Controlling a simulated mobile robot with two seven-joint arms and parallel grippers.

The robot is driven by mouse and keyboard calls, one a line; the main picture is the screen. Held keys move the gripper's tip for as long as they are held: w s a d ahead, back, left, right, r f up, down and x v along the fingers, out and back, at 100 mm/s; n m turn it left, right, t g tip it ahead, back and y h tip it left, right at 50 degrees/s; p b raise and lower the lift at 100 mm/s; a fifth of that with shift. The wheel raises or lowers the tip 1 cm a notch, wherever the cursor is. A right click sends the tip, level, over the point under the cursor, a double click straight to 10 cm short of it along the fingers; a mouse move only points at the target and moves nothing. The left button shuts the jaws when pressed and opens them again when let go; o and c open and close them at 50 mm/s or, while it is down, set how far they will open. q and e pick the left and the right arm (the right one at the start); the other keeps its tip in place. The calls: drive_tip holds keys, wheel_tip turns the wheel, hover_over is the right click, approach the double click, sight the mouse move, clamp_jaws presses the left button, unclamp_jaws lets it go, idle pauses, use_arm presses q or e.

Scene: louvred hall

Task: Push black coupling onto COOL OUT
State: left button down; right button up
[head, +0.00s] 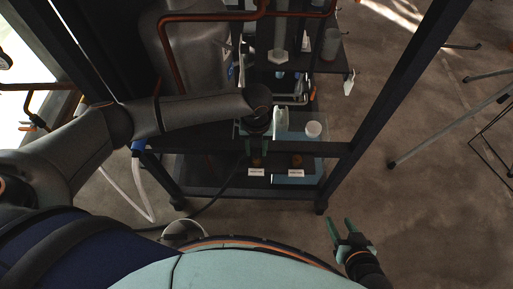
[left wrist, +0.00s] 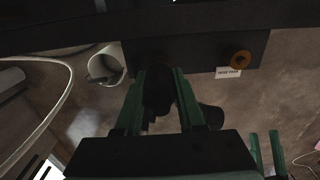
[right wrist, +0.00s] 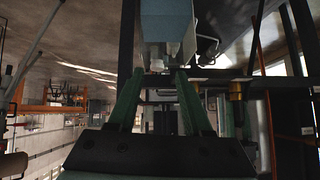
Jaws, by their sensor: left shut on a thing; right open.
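My left gripper (head: 262,146) is at the dark panel on the frame's lower bar, above the left of two small white labels. It is shut on the black coupling (left wrist: 157,92), a dark rounded piece between the green fingers in the left wrist view. A brass port (head: 256,162) sits just below those fingers; whether the coupling touches it is hidden. A second brass port (head: 296,160) stands to the right, and shows as a ring in the left wrist view (left wrist: 240,60). My right gripper (head: 345,232) is open and empty.
A black hose (head: 208,205) runs across the floor toward the panel. Dark frame posts (head: 385,100) stand around the equipment. A white round container (left wrist: 105,64) lies left of the coupling.

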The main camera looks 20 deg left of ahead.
use_arm(q)
drive_tip(key=shift+r, duration=0.35)
drive_tip(key=shift+f, duration=0.15)
wheel_tip(320, 180, up, 5)
drive_tip(key=p, duration=0.6)
drive_tip(key=shift+r+p, duration=0.65)
drive_tip(key=shift+r, duration=0.1)
use_arm(e)
drive_tip(key=shift+m+h, duration=0.3)
drive_tip(key=shift+h, duration=0.1)
drive_tip(key=r, duration=0.1)
drive_tip(key=s+d+r, duration=0.1)
drive_tip(key=r, duration=0.1)
drive_tip(key=d+r, duration=0.1)
drive_tip(key=r, duration=0.1)
drive_tip(key=shift+s+d, duration=0.2)
drive_tip(key=shift+d, duration=0.05)
